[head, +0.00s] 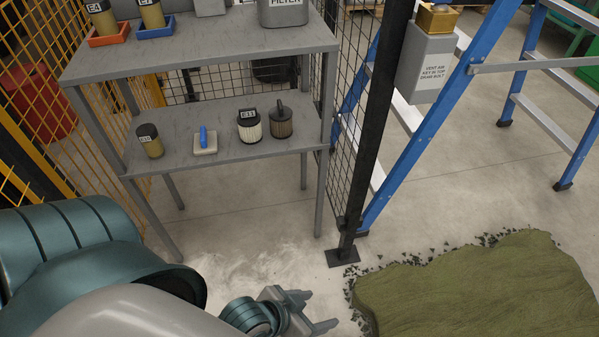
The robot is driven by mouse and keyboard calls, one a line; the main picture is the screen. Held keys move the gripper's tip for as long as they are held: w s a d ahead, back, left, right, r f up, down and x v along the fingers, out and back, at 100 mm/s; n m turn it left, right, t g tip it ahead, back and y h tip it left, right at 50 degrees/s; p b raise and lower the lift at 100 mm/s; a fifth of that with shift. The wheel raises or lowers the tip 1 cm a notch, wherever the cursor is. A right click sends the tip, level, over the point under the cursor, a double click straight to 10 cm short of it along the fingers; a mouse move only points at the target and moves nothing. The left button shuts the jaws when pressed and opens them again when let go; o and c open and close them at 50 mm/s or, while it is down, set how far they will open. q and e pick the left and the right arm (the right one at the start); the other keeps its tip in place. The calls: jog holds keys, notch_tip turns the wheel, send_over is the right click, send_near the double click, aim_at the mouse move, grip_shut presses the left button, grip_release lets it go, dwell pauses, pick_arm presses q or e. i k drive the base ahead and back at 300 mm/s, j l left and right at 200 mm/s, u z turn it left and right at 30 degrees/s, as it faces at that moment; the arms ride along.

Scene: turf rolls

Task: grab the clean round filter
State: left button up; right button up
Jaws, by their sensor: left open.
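The clean round filter (250,130) has pale pleats and a black top with a small label. It stands upright on the lower shelf (215,165) of a grey rack. A darker, brownish round filter (281,123) with a stub on top stands just right of it. My left gripper (319,309) is at the bottom of the picture, low in front of the rack, jaws apart with nothing between them. It is well apart from both filters. My right gripper is not in view.
The lower shelf also holds a dark-topped canister (150,142) and a blue-handled pale block (205,143). A black mesh-fence post (375,130), blue ladder (420,130) and green turf mound (480,290) stand right. Floor before the rack is clear.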

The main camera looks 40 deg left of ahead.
aim_at(248, 120)
jog(key=u, duration=1.5)
